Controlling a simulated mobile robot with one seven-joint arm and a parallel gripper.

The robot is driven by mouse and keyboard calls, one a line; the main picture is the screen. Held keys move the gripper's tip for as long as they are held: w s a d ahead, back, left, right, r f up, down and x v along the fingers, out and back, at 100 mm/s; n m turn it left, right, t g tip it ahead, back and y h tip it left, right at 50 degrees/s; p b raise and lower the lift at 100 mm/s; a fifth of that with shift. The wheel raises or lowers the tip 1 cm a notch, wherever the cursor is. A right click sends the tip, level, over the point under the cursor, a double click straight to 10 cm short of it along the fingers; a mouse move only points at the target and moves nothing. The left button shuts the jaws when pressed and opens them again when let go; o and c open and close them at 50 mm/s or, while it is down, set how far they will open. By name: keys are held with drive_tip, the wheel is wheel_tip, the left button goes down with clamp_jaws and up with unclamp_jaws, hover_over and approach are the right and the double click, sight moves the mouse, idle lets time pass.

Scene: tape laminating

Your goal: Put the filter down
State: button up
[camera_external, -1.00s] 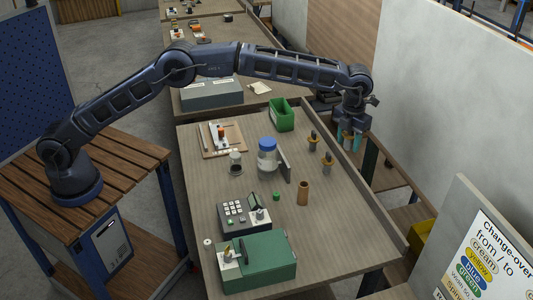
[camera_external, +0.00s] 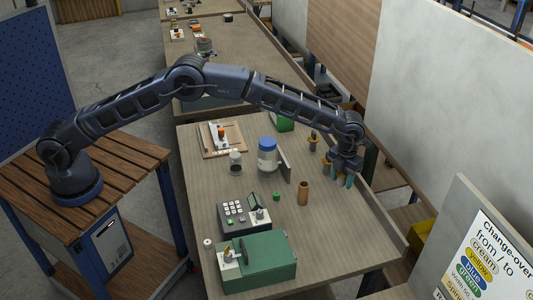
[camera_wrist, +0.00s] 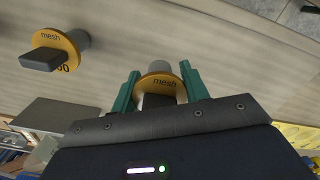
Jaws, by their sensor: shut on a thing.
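My gripper (camera_external: 345,180) is low over the right side of the workbench, its teal fingers pointing down. Another filter (camera_wrist: 56,50) of the same kind stands apart to the left in the wrist view. In the external view one filter (camera_external: 313,137) stands behind my gripper and another (camera_external: 326,163) shows just left of it.
A brown cylinder (camera_external: 303,193) stands left of my gripper. A thin grey plate (camera_external: 285,166) and a blue-lidded jar (camera_external: 267,155) are further left. The bench's raised right edge (camera_external: 383,208) is close by. The bench (camera_external: 335,235) is bare in front of my gripper.

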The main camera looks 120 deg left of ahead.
drive_tip(key=shift+f, duration=1.95)
drive_tip(key=shift+f, duration=0.1)
drive_tip(key=o, duration=1)
wheel_tip(320, 180, up, 12)
drive_tip(key=shift+r, duration=0.1)
